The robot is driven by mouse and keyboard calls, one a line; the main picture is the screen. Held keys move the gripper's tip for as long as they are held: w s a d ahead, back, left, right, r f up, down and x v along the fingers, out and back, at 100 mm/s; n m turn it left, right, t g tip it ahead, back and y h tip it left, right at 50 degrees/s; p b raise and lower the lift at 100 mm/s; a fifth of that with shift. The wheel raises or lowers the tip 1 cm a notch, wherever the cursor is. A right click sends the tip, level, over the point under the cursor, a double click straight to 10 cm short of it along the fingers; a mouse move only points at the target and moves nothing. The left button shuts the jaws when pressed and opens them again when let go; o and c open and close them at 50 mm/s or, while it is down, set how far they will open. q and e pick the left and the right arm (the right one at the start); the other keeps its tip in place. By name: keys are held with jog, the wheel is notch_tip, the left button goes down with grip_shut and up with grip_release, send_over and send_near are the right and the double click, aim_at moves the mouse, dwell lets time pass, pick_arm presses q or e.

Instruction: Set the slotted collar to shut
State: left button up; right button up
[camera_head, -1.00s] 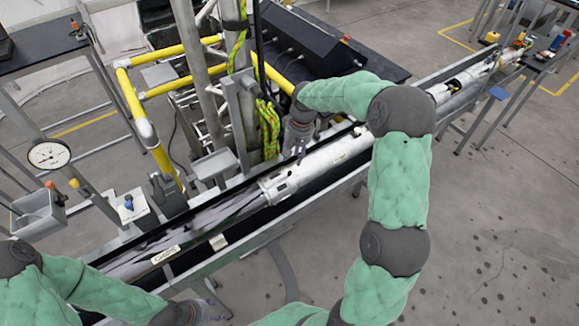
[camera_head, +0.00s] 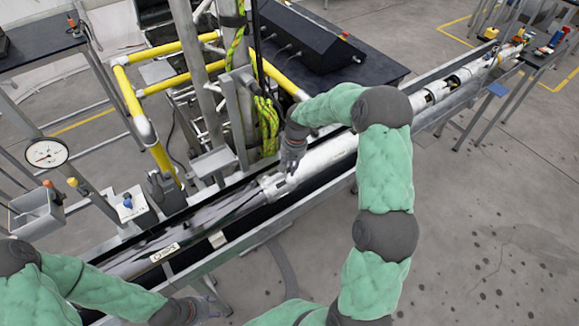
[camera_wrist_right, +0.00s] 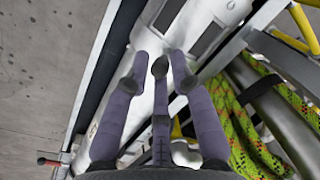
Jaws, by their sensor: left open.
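The slotted collar (camera_head: 272,188) is a white, wider ring on the long white tube (camera_head: 330,152) lying in the trough. In the right wrist view the collar (camera_wrist_right: 188,18) is at the top, with dark rectangular slots. My right gripper (camera_head: 288,168) is over the tube right at the collar, partly covering it. In the wrist view its fingers (camera_wrist_right: 158,80) are spread apart over the white surface, with nothing between them; contact is unclear. My left gripper (camera_head: 215,308) is open and empty at the lower left, near the trough's front edge.
The metal trough (camera_head: 290,221) runs diagonally under the tube. Yellow railings (camera_head: 135,100), upright posts and a green-yellow rope (camera_head: 267,125) stand close behind the collar. A round gauge (camera_head: 46,153) is at the left. The floor in front is clear.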

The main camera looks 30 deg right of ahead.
grip_shut()
pick_arm(q)
jog(key=shift+r, duration=0.15)
pick_arm(e)
jog(key=shift+w, duration=0.1)
jog(key=shift+w+a+r+g+p, duration=0.1)
jog(key=shift+w+r+g+p, duration=0.05)
jog(key=shift+w+g+p, duration=1.05)
jog(key=shift+w+g, duration=0.15)
jog(key=shift+g, duration=0.35)
jog(key=shift+w+a+b, duration=0.15)
jog(key=shift+w+b, duration=0.15)
jog(key=shift+w, duration=0.75)
pick_arm(q)
jog(key=shift+w+r, duration=0.5)
jog(key=shift+r, duration=0.25)
pick_arm(e)
jog(key=shift+w, duration=0.1)
